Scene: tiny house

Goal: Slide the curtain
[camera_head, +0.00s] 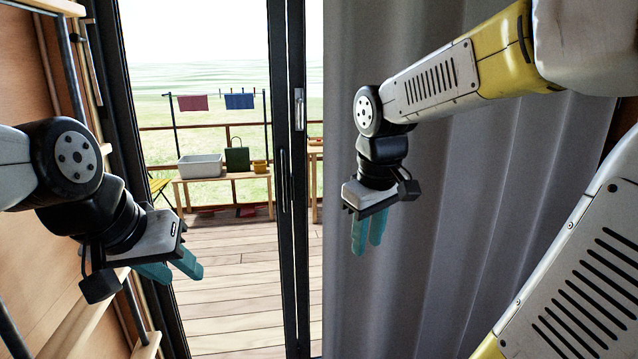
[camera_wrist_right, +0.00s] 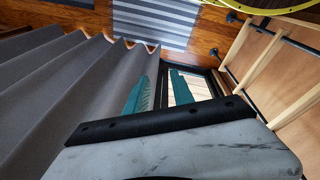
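The grey curtain (camera_head: 450,230) hangs in folds over the right half of the glass door in the head view. Its left edge lies just right of the black door frame. In the right wrist view the curtain (camera_wrist_right: 60,95) fills the left side, its wavy edge near the fingers. My right gripper (camera_head: 367,243) points down in front of the curtain, a little right of that edge. Its teal fingers are apart in the right wrist view (camera_wrist_right: 160,80); whether cloth lies between them I cannot tell. My left gripper (camera_head: 178,272) is open and empty, away from the curtain at the left.
The sliding glass door (camera_head: 288,180) with black frames stands behind, showing a wooden deck (camera_head: 235,275) and a bench (camera_head: 222,177) outside. A wooden shelf unit (camera_head: 50,250) stands close to my left arm. A striped mat (camera_wrist_right: 155,20) lies on the floor in the right wrist view.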

